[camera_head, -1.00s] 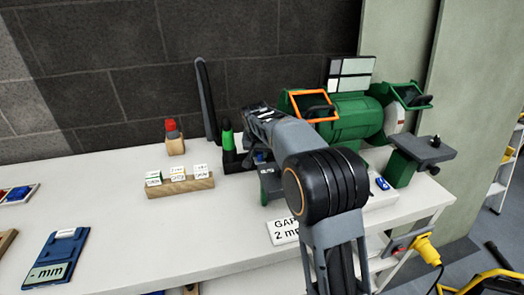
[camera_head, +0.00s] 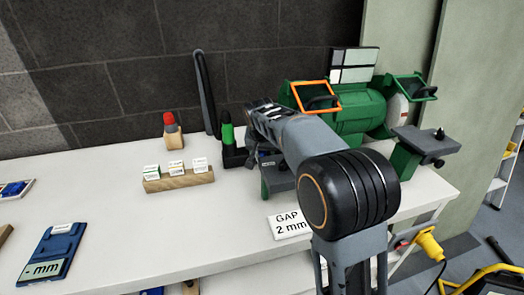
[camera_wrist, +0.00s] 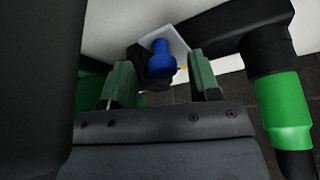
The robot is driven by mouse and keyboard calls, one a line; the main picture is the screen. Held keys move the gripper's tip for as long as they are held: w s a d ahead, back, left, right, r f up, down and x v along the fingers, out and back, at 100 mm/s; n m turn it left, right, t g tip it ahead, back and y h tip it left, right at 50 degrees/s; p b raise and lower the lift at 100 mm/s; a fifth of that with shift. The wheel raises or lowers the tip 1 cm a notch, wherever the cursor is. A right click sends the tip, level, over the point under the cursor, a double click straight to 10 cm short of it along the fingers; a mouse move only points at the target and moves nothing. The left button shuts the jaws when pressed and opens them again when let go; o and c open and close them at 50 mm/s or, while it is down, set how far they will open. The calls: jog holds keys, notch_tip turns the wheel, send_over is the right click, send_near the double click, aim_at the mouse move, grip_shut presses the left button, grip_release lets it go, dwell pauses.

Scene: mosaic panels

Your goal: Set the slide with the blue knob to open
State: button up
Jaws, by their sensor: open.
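The blue knob (camera_wrist: 161,62) shows in the wrist view, on a dark part in front of a small pale plate (camera_wrist: 168,42). My gripper (camera_wrist: 160,76) is open, with its two green fingers apart. The knob appears between the fingertips, touching neither; how deep it lies between them I cannot tell. The slide's track and its marks are hidden or too dark to read. In the head view my arm covers the knob.
A black holder with a green cylinder (camera_wrist: 286,110) stands close on the right in the wrist view. In the head view, a green bench grinder (camera_head: 352,113) is behind my arm. A wooden block with labelled cubes (camera_head: 178,180) and a GAP 2 mm card (camera_head: 290,225) lie on the white bench (camera_head: 150,235).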

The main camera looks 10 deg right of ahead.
jog(key=shift+r, duration=0.1)
jog(key=p+v, duration=0.2)
jog(key=v, duration=1.1)
jog(key=shift+s+r+p, duration=0.2)
jog(key=shift+r+p, duration=0.1)
jog(key=shift+p, duration=0.05)
jog(key=s+d+r+p, duration=0.1)
jog(key=s+p, duration=0.2)
jog(key=s+d+r+n+p, duration=0.1)
jog(key=s+p, duration=0.2)
jog(key=s, duration=0.1)
jog(key=s+d+r+n+p, duration=0.1)
jog(key=s+r+p, duration=0.1)
jog(key=s+p, duration=0.1)
jog(key=shift+s+d+r+y, duration=0.15)
jog(key=shift+s+d+y, duration=0.25)
jog(key=shift+s, duration=0.2)
jog(key=s+d+f+n+p, duration=0.1)
jog(key=s+f+p, duration=0.2)
jog(key=s, duration=0.9)
jog(key=shift+d+n+g+y+p, duration=0.3)
jog(key=shift+d+n+p, duration=0.1)
jog(key=shift+p, duration=1.45)
jog(key=shift+c, duration=0.3)
